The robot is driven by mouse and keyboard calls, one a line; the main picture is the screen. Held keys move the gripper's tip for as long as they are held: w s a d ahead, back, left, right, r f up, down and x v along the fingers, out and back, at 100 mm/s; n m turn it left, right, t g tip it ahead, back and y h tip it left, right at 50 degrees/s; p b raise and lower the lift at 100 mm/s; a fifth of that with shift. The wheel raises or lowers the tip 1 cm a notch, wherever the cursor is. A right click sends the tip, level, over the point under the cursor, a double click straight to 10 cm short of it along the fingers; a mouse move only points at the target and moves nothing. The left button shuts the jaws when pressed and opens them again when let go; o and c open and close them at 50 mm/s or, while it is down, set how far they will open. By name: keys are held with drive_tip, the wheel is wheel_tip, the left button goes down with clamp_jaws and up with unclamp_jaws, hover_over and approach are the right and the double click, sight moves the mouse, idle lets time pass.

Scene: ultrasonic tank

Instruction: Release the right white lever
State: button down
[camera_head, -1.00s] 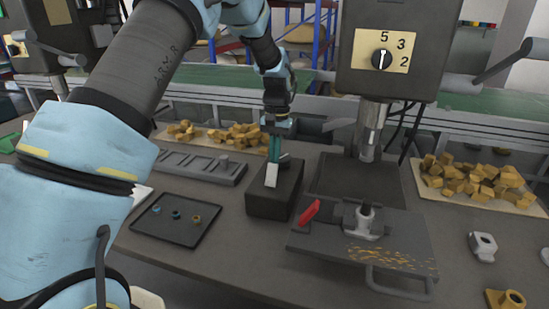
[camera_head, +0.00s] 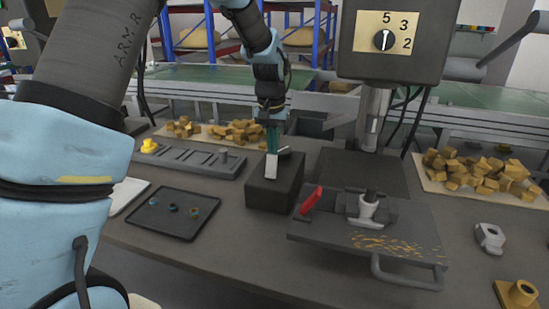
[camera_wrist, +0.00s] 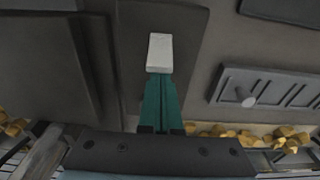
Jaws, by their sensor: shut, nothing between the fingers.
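A white lever (camera_head: 272,166) sits on the dark block (camera_head: 275,192) in the middle of the table, and it also shows in the wrist view (camera_wrist: 160,52). My gripper (camera_head: 272,150) points down at the block with its green fingers right at the lever's upper end. In the wrist view my gripper (camera_wrist: 158,78) has its fingers together, with tips against or just behind the near end of the lever. I cannot tell whether they touch. The lever is not between the fingers. A small grey piece shows just right of the fingers on the block top, partly hidden.
A machine plate with a red handle (camera_head: 311,200) and a grey bar handle (camera_head: 408,280) stands right of the block. A dark tray (camera_head: 150,226) with small rings and a grey slotted rack (camera_head: 185,160) lie left. Wooden cubes (camera_head: 478,172) lie at the right.

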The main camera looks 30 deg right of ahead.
drive_tip(key=s+a+t+h+b, duration=0.1)
drive_tip(key=b, duration=0.4)
drive_tip(key=s+a+t+h+b, duration=0.1)
drive_tip(key=t+h+b, duration=0.1)
drive_tip(key=b, duration=0.4)
drive_tip(key=shift+s+a+f+t, duration=0.1)
drive_tip(key=shift+s+f+t, duration=0.15)
drive_tip(key=shift+f+t, duration=0.05)
drive_tip(key=shift+w+r+p, duration=0.1)
drive_tip(key=shift+r+p, duration=0.45)
drive_tip(key=shift+p, duration=0.3)
drive_tip(key=shift+r, duration=0.1)
drive_tip(key=shift+r+p, duration=0.65)
drive_tip(key=shift+r, duration=0.1)
wheel_tip(320, 180, up, 2)
drive_tip(key=w+d+p, duration=0.2)
drive_tip(key=b, duration=0.2)
approach(271, 156)
drive_tip(key=r, duration=0.3)
drive_tip(key=shift+a+r, duration=0.2)
drive_tip(key=shift+a, duration=0.05)
